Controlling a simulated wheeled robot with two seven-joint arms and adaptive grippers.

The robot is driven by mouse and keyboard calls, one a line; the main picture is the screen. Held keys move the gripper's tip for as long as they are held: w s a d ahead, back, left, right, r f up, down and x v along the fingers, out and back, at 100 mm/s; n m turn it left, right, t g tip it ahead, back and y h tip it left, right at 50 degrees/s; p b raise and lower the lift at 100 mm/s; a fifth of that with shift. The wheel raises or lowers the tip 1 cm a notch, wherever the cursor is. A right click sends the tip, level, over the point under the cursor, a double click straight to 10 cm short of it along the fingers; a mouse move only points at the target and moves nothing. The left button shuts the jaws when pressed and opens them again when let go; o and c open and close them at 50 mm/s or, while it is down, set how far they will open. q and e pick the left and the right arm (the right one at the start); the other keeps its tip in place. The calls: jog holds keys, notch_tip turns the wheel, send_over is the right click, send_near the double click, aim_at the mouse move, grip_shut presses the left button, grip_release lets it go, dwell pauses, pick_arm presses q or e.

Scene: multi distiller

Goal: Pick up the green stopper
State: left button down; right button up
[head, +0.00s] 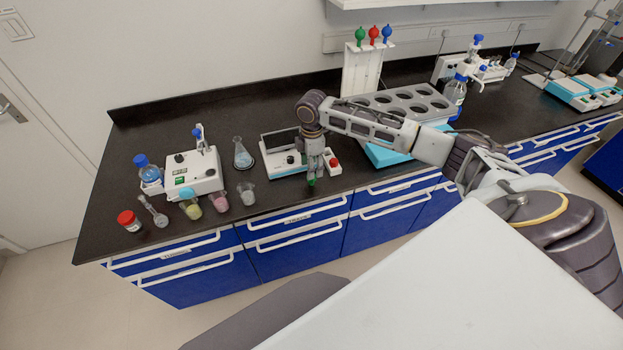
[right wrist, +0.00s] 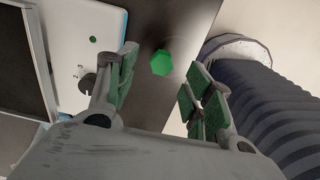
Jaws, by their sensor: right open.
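The green stopper (right wrist: 161,63) is a small green hexagonal piece on the black bench top, close to the front edge. In the right wrist view it shows ahead of and between the fingertips. In the head view the stopper (head: 311,181) shows as a small green spot just below my right gripper (head: 313,165). My right gripper also shows in the right wrist view (right wrist: 160,85), open, with green pads on both fingers and nothing between them that is held. The exact gap to the stopper is hard to judge. My left gripper is not in view.
A white device (head: 295,155) with a dark plate stands right beside the gripper. A beaker (head: 247,194) and a conical flask (head: 242,155) stand to the left. A grey rack with holes (head: 401,103) is to the right. A stand with coloured-top pipettes (head: 362,70) is behind.

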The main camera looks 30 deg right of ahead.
jog(key=shift+f, duration=0.55)
jog(key=shift+f, duration=0.1)
jog(key=shift+s+a+f+p, duration=0.1)
jog(key=shift+f+p, duration=0.35)
jog(key=shift+f, duration=2.05)
jog(key=c, duration=0.8)
